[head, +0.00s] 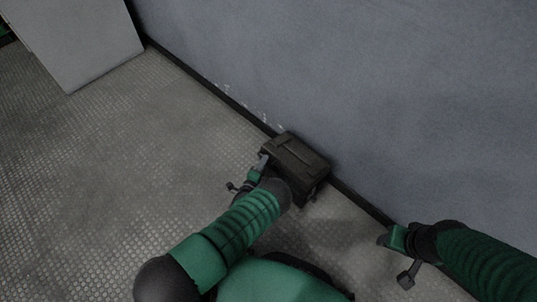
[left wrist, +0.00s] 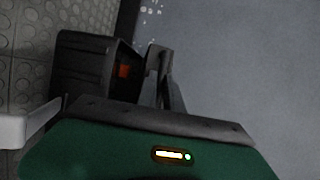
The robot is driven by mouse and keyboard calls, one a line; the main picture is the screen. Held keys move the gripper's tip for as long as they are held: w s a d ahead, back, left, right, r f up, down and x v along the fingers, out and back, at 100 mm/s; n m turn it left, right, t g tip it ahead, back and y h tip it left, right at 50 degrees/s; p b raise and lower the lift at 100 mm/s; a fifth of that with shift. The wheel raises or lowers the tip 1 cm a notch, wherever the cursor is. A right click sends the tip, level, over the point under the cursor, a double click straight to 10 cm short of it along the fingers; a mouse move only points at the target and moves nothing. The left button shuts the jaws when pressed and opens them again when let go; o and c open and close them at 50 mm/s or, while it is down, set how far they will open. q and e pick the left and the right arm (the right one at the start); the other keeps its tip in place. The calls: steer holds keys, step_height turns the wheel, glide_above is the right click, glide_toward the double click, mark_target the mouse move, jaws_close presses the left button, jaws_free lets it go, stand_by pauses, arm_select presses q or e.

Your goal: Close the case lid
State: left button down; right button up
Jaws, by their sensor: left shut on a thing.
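The dark case (head: 298,155) stands on the floor against the grey wall. Its lid (head: 303,148) covers the top in the head view; I cannot tell whether it is fully down. My left gripper (head: 262,168) is at the case's left side, shut on what looks like the case lid; my own arm partly hides the contact. In the left wrist view the dark case (left wrist: 85,68) shows up close with an orange-red patch, and the gripper's finger (left wrist: 157,75) is beside it. My right gripper (head: 393,240) is apart from the case, at the right; its jaws are unclear.
The grey wall (head: 360,80) runs diagonally behind the case with a dark skirting strip (head: 215,90). A light grey panel or cabinet (head: 85,40) stands at the upper left. The textured metal floor (head: 110,160) is clear to the left of the case.

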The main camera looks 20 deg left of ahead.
arm_select(q)
step_height(320, 180, down, 6)
steer(key=s+b, duration=0.1)
steer(key=b, duration=0.2)
steer(key=shift+s, duration=0.3)
arm_select(e)
steer(key=shift+s+x, duration=0.2)
steer(key=shift+x, duration=0.75)
steer(key=shift+s+x, duration=0.25)
steer(key=shift+x, duration=0.7)
arm_select(q)
steer(key=shift+a, duration=0.1)
arm_select(e)
steer(key=shift+f, duration=0.1)
arm_select(q)
steer(key=c, duration=1.5)
jaws_free()
steer(key=shift+a, duration=0.1)
